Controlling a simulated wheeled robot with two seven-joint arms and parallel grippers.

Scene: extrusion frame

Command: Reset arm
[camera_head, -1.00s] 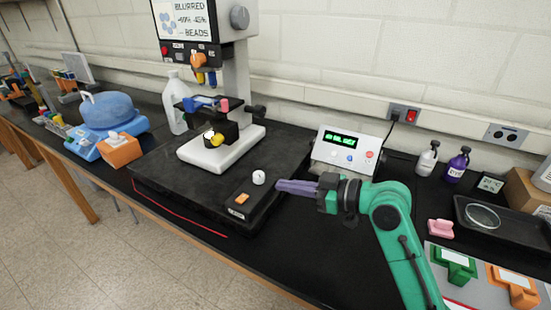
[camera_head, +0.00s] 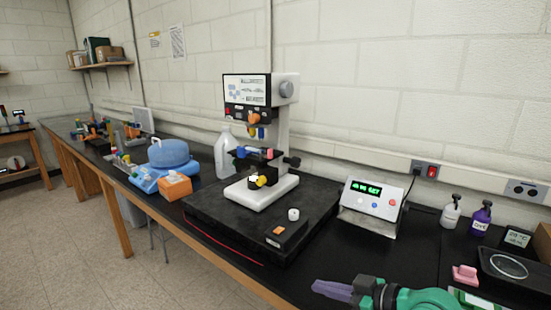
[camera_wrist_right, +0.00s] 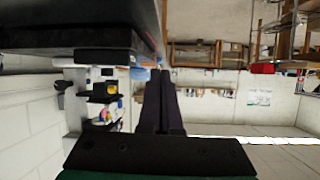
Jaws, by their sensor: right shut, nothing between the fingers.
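My right gripper (camera_head: 333,290) shows at the bottom of the head view, over the front part of the black bench. Its purple fingers point left and are shut with nothing between them. In the right wrist view the two dark fingers (camera_wrist_right: 160,100) lie side by side. My green right arm (camera_head: 425,300) comes in from the bottom right, partly cut off by the frame. My left gripper is not in view.
A microscope-like instrument (camera_head: 262,195) stands on a black slab (camera_head: 205,206) left of the gripper. A control box (camera_head: 373,206) with a green display stands behind the gripper. Bottles (camera_head: 481,217) and a black tray (camera_head: 490,280) are at right. The bench between is clear.

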